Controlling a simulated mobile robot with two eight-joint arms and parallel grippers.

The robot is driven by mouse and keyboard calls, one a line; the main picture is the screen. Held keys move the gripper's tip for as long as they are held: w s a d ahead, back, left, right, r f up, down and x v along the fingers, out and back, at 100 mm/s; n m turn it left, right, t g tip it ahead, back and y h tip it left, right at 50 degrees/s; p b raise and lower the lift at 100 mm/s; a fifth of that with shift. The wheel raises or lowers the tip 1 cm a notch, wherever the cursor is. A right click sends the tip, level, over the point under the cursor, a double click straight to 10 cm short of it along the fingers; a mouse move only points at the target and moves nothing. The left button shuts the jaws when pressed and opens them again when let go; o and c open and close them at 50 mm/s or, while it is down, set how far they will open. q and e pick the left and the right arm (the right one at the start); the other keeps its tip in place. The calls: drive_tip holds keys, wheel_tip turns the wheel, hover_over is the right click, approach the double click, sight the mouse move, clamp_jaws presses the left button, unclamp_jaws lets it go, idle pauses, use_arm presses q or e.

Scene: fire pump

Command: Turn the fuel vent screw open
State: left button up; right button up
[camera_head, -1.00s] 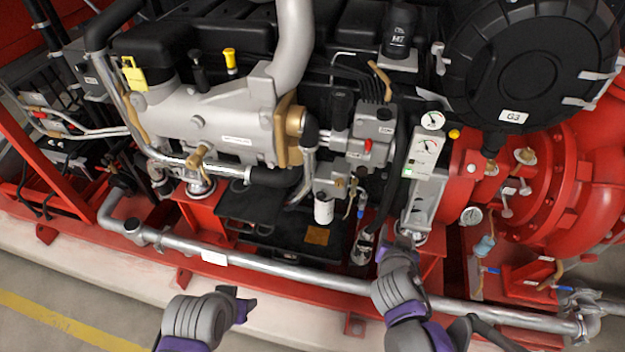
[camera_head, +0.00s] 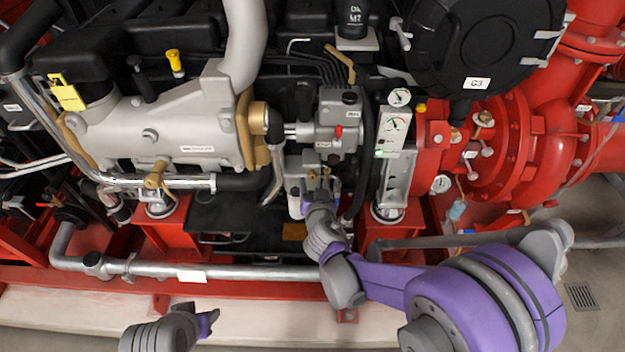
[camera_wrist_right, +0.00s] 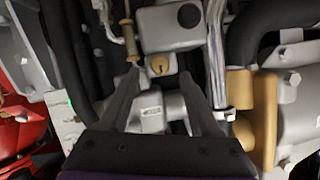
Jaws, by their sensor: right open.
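The fuel vent screw looks like the brass slotted head (camera_wrist_right: 159,65) on a grey block in the right wrist view. My right gripper (camera_head: 312,196) is open at the lower part of this unit. In the wrist view its two fingers (camera_wrist_right: 161,76) stand apart on either side below the screw, with nothing held. Whether they touch anything there I cannot tell. My left gripper (camera_head: 205,322) is at the bottom left, away from the engine; its jaws are unclear.
A brass-handled part (camera_wrist_right: 129,32) stands close to the screw. A silver pipe (camera_wrist_right: 216,50) and a brass flange (camera_wrist_right: 258,115) are to the right in the wrist view. The gauge panel (camera_head: 397,130) stands right of the fuel unit. A long pipe (camera_head: 235,271) runs along the front.

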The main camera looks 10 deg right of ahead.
sight(313, 177)
drive_tip(key=shift+x, duration=1.85)
clamp_jaws()
